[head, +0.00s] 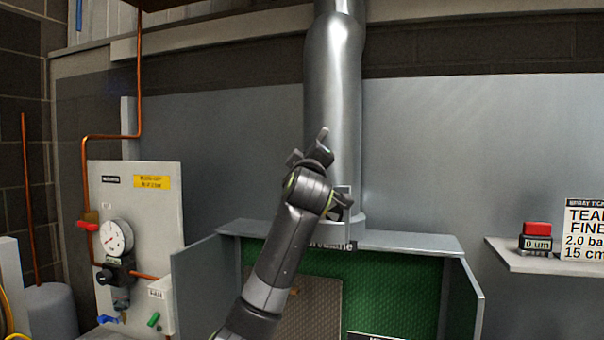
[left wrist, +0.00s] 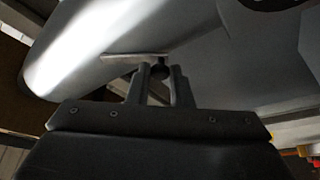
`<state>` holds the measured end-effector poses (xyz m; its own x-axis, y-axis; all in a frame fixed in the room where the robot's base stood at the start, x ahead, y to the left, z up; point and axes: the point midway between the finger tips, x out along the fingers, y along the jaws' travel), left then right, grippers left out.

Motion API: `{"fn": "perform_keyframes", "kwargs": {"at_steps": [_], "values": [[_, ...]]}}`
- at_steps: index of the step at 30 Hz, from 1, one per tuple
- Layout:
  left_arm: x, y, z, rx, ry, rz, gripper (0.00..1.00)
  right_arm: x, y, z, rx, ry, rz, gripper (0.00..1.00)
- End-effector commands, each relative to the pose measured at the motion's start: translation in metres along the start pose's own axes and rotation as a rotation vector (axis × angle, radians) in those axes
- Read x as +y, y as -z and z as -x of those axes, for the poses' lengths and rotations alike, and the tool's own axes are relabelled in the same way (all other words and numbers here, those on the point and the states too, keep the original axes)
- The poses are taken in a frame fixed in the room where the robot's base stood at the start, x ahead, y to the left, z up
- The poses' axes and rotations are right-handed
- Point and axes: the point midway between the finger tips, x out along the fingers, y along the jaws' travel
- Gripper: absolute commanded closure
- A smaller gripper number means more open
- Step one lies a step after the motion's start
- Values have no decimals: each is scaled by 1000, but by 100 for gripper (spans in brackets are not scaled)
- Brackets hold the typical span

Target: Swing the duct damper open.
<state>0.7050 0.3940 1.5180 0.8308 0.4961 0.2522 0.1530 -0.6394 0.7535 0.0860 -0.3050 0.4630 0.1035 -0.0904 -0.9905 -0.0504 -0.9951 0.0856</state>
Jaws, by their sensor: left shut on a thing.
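The silver duct (head: 333,90) rises from the top of the booth, and its shiny curved side also fills the upper part of the left wrist view (left wrist: 75,50). In the left wrist view, a thin pale lever (left wrist: 130,56) lies across the duct's side, with a small dark round knob (left wrist: 160,72) near its right end. My left gripper (left wrist: 160,85) is shut on the knob, one finger on each side. In the head view my left gripper (head: 322,140) is in front of the lower duct, and the arm hides part of the duct. My right gripper is in neither view.
The booth (head: 400,240) has a green inner back and open side panels. A gauge panel (head: 150,215) with copper pipes and valves stands at the left. A shelf (head: 530,262) with a red-topped box (head: 537,229) and a sign is at the right. The wall right of the duct is clear.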

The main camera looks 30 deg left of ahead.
Motion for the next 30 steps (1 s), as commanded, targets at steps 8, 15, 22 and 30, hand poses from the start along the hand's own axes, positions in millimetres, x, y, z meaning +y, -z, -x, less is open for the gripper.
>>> {"fn": "perform_keyframes", "kwargs": {"at_steps": [8, 15, 22, 30], "values": [[5, -17, 7, -2, 98, 232, 100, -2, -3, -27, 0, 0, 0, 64], [12, -24, 10, -1, 162, 384, 100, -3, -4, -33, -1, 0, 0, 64], [17, -28, 11, -1, 199, 471, 100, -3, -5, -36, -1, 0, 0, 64], [18, -30, 12, -2, 215, 508, 100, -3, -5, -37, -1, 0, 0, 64]]}}
